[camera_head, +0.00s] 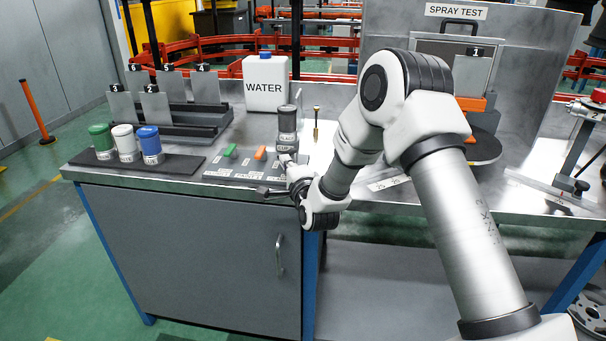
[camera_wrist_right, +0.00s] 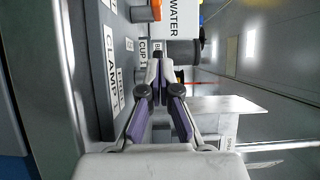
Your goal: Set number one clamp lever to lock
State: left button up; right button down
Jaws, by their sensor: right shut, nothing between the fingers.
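My right gripper (camera_head: 287,160) is shut and empty at the right end of the grey lever panel (camera_head: 215,168), in front of the grey cup. Its closed fingertips also show in the right wrist view (camera_wrist_right: 157,66). The panel carries a green lever (camera_head: 230,150) and an orange lever (camera_head: 260,153), both left of the gripper. In the right wrist view, a CLAMP 1 label (camera_wrist_right: 109,58) and smaller labels (camera_wrist_right: 118,88) lie beside the fingers. The number one lever cannot be made out clearly; the gripper may hide it. My left gripper is not in view.
A dark grey cup (camera_head: 287,120) stands just beyond the gripper. A white WATER container (camera_head: 265,87) is behind it. A thin brass spindle (camera_head: 316,124) stands to the right. Green, white and blue cups (camera_head: 148,140) sit on a mat at left.

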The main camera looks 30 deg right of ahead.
aim_at(274, 170)
jog(key=shift+w+f, duration=0.15)
jog(key=shift+f, duration=0.05)
jog(key=shift+w+a+m+h+b, duration=0.2)
jog(key=shift+m+h+b, duration=0.3)
jog(key=shift+h, duration=0.1)
jog(key=m+g+h, duration=0.1)
jog(key=h, duration=0.1)
jog(key=w+a+m+g+h+b, duration=0.1)
jog(key=shift+w+a+r+m+h, duration=0.1)
jog(key=shift+w+a+m+h, duration=0.05)
jog(key=shift+w+m+h, duration=0.2)
jog(key=m+g+h, duration=0.1)
jog(key=h, duration=0.1)
jog(key=w+m+g+h, duration=0.1)
jog(key=shift+w+a+m+g+h+b, duration=0.1)
jog(key=shift+w+m+g+h+b, duration=0.05)
jog(key=shift+m+g+h+b, duration=0.2)
jog(key=shift+w, duration=0.25)
